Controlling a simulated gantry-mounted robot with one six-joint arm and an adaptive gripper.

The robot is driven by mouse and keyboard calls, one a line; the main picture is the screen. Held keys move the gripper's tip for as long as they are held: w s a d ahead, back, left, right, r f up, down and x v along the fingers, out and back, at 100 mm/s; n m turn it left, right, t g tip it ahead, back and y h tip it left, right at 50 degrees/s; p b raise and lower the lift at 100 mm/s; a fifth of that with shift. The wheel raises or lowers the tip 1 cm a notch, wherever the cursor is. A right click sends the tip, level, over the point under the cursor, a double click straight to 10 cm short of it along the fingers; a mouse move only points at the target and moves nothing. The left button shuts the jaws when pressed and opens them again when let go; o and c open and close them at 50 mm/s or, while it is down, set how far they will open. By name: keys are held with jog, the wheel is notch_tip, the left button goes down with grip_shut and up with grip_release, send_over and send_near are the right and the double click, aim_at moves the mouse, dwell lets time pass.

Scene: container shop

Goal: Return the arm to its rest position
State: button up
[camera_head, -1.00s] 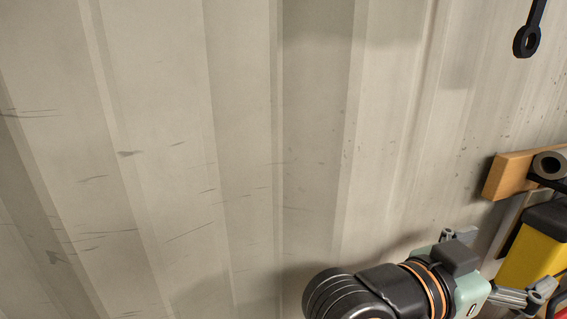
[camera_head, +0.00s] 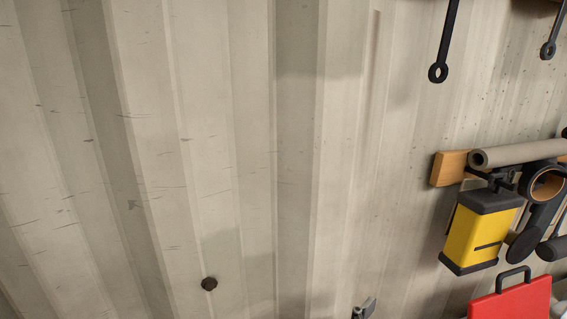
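Only a small grey tip of what looks like my gripper (camera_head: 364,308) shows at the bottom edge of the head view, right of the middle. The rest of the gripper and the arm are below the picture. I cannot see whether the fingers are open or shut, or whether they hold anything. The visible tip appears in front of the pale corrugated wall (camera_head: 250,130), left of the red case.
A wooden rail (camera_head: 450,168) on the right carries a grey tube (camera_head: 515,153), a tape roll (camera_head: 547,185) and a yellow-black box (camera_head: 477,235). A red case (camera_head: 512,299) is below. A black tool (camera_head: 445,40) hangs above.

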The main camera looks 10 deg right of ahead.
jog(key=s+a+f+n+t+y, duration=0.1)
jog(key=a+f+n+y, duration=0.2)
jog(key=a, duration=0.5)
jog(key=s+a+f+n+t+y+p, duration=0.1)
jog(key=s+a+f+n+y, duration=0.1)
jog(key=a, duration=0.6)
jog(key=s+a+f+n+t+y+p, duration=0.1)
jog(key=a+f+n+t+y, duration=0.1)
jog(key=a+f+n+y, duration=0.3)
jog(key=a+y, duration=0.3)
jog(key=shift+s+f, duration=0.15)
jog(key=shift+f, duration=0.05)
